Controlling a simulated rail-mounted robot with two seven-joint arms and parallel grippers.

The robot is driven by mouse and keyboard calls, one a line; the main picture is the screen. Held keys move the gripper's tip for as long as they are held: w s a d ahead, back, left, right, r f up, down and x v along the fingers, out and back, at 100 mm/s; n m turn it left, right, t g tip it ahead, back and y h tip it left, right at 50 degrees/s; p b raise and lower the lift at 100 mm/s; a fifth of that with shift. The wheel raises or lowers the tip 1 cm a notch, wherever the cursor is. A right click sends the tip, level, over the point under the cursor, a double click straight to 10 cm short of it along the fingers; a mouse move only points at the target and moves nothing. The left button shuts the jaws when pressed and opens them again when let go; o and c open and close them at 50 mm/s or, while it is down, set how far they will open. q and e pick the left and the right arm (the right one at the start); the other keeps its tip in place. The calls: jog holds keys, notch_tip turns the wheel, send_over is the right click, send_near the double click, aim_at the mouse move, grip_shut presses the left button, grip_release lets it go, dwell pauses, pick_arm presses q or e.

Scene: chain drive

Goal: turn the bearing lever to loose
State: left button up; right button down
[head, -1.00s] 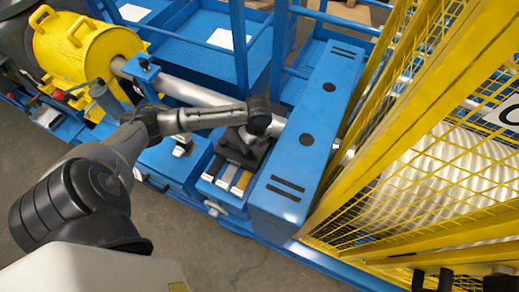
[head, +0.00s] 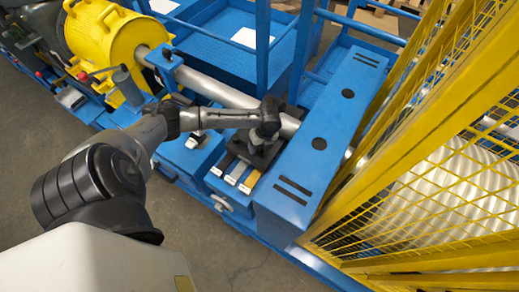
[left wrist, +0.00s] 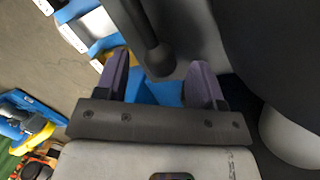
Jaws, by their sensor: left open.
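In the left wrist view, a dark lever (left wrist: 148,30) with a rounded knob at its end reaches down between my gripper fingers. My left gripper (left wrist: 160,82) is open, with one purplish finger on each side of the knob; I cannot tell whether either finger touches it. In the head view, my left gripper (head: 260,146) is at the dark bearing block under the grey shaft (head: 215,88), just left of the long blue cover. My wrist hides the lever there. My right gripper is not in view.
The long blue cover (head: 335,120) stands close on the right, with a yellow mesh guard (head: 440,190) beyond it. A yellow drum (head: 105,40) is at the upper left. Grey floor (head: 220,255) lies open in front of the blue frame.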

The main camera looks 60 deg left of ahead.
pick_arm(q)
jog(key=shift+s+f, duration=0.15)
jog(key=shift+f, duration=0.75)
jog(key=shift+s, duration=0.1)
grip_shut()
